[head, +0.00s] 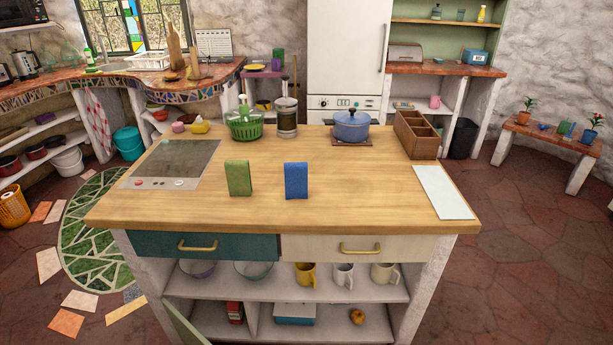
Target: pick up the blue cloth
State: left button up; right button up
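A blue upright rectangular piece (296,181), which looks like the folded blue cloth, stands on the wooden island top (350,205) near the middle. A similar green piece (239,178) stands to its left, with a gap of bare wood between them. Nothing touches the blue piece or covers its front. Neither of my grippers shows in the head view.
A cooktop (175,160) lies at the left of the island. A green basket (244,125), a glass jar (287,117), a blue pot (351,126) and a wooden caddy (416,135) line the back. A white board (443,192) lies right. The front strip is clear.

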aim_at(296, 174)
jog(key=i+l, duration=0.2)
jog(key=l, duration=0.2)
jog(key=i+l, duration=0.2)
jog(key=l, duration=0.2)
jog(key=i+l+u, duration=0.15)
jog(key=u, duration=0.2)
jog(key=l+u, duration=0.3)
jog(key=i+l, duration=0.05)
jog(key=l, duration=0.05)
